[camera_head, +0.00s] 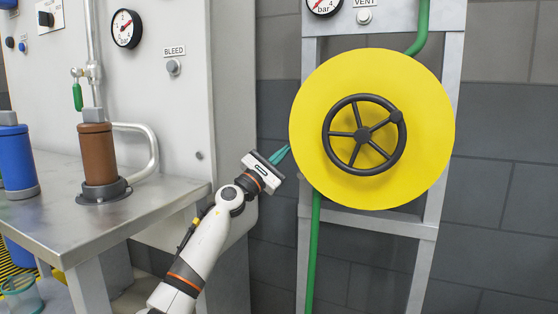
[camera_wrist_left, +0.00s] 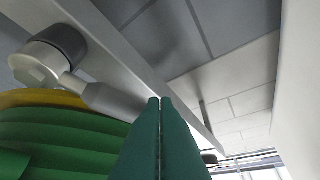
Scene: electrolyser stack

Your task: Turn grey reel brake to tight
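The yellow reel (camera_head: 310,120) with a black handwheel (camera_head: 364,134) stands on a grey frame. A grey lever (camera_wrist_left: 105,99) with a round hub (camera_wrist_left: 40,62) shows in the left wrist view, beside the frame; it looks like the reel brake. In the head view it does not show, so the reel seems to hide it. My left gripper (camera_head: 284,154) is at the reel's left edge, its teal fingers together and empty. In the left wrist view the fingertips (camera_wrist_left: 160,101) are near the lever's end; I cannot tell if they touch. My right gripper is not in view.
Green hose (camera_wrist_left: 60,140) is wound behind the yellow disc, and a hose (camera_head: 315,250) hangs down the frame (camera_head: 303,245). Left of my arm are a grey cabinet (camera_head: 185,110) and a metal bench (camera_head: 60,215) with blue (camera_head: 17,155) and brown (camera_head: 98,155) cylinders.

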